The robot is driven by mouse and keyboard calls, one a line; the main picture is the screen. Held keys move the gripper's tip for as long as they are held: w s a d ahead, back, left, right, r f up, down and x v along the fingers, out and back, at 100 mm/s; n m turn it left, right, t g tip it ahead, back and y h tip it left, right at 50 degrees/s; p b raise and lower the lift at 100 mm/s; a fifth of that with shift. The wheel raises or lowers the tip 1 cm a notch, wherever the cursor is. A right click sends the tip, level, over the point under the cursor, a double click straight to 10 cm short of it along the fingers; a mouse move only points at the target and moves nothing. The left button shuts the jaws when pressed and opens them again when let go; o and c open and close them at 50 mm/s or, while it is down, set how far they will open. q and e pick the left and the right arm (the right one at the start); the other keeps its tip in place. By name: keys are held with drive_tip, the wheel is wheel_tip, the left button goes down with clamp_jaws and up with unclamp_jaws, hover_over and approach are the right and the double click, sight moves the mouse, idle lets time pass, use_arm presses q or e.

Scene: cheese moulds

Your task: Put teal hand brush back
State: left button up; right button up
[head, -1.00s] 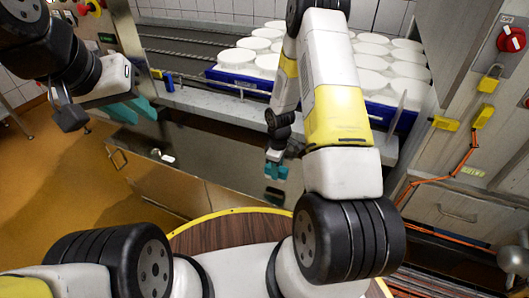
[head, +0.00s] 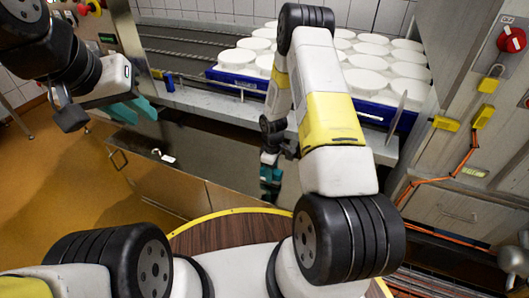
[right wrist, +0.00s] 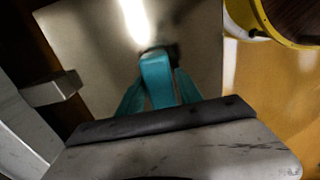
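The teal hand brush (right wrist: 157,80) shows in the right wrist view as a teal block between the two teal fingers of my right gripper (right wrist: 158,94). The fingers touch its sides, so the gripper appears shut on it; its bristles cannot be made out. In the head view my right gripper (head: 271,176) hangs low over the dark steel counter top (head: 215,160), partly behind my own arm, and brush and fingers blend together there. My left gripper (head: 133,110) is at the upper left, its teal fingers apart and empty, away from the brush.
A blue crate (head: 376,112) with several white cheese moulds (head: 368,80) stands behind my right arm. A small white item (head: 167,158) lies on the counter's left part. A round wooden table top with a yellow rim (head: 205,219) is in front. A cabinet with a yellow padlock (head: 490,79) stands right.

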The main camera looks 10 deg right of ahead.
drive_tip(key=shift+o, duration=0.6)
drive_tip(key=s+r+m+t, duration=0.1)
drive_tip(key=s+r+m, duration=0.15)
drive_tip(key=r, duration=1.45)
drive_tip(key=s+r+m+t, duration=0.2)
drive_tip(key=s+r, duration=0.1)
drive_tip(key=r, duration=1.5)
drive_tip(key=s+a+r+m+t+y, duration=0.1)
drive_tip(key=s+r+m, duration=0.2)
drive_tip(key=s+r, duration=0.3)
drive_tip(key=s+a+r+m+t+y, duration=0.1)
drive_tip(key=s+r+m+t, duration=0.1)
drive_tip(key=s+r, duration=0.5)
drive_tip(key=s+m, duration=0.1)
drive_tip(key=s, duration=0.4)
drive_tip(key=shift+s+a+r, duration=0.15)
drive_tip(key=shift+s, duration=0.2)
